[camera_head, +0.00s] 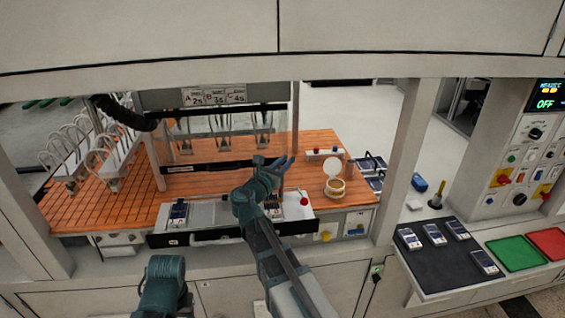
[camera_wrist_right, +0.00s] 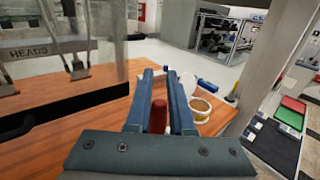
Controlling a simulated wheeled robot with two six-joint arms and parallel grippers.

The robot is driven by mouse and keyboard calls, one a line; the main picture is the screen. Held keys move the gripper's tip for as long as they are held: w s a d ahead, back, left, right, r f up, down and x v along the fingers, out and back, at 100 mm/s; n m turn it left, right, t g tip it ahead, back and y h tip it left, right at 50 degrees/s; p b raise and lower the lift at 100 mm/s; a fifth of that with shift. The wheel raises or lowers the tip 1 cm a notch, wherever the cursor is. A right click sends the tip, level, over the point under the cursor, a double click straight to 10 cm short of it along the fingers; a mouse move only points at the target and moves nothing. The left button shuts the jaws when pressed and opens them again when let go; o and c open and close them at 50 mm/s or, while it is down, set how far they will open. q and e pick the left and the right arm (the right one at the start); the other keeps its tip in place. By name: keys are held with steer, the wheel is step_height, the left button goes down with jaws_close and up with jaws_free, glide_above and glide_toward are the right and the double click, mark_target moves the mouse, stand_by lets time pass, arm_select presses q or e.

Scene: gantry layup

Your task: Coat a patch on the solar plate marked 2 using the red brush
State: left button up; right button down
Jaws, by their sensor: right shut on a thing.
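My right gripper (camera_head: 283,163) is raised over the front of the wooden worktop in the head view. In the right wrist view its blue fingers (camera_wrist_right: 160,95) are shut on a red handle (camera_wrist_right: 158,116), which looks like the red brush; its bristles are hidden. Small dark-panelled plates lie on the front tray, one at the left (camera_head: 178,212) and one partly behind my right arm (camera_head: 273,209). The mark 2 cannot be read on either. An open round pot (camera_head: 335,189) with amber contents stands to the right of the gripper. My left gripper is out of the picture.
A hanging press frame (camera_head: 215,97) stands left of the gripper. Several more plates lie on a black mat (camera_head: 440,262) at the right, beside green (camera_head: 516,253) and red (camera_head: 548,242) pads. A red knob (camera_head: 304,201) is on the front tray. A white post (camera_head: 410,150) divides the two areas.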

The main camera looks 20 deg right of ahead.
steer(key=shift+a, duration=0.1)
steer(key=a, duration=0.1)
steer(key=w+a, duration=0.1)
steer(key=a, duration=0.1)
steer(key=shift+r, duration=0.1)
stand_by(0.3)
steer(key=a, duration=0.3)
steer(key=shift+w+a, duration=0.1)
steer(key=shift+w, duration=0.3)
step_height(320, 180, up, 6)
steer(key=p, duration=0.6)
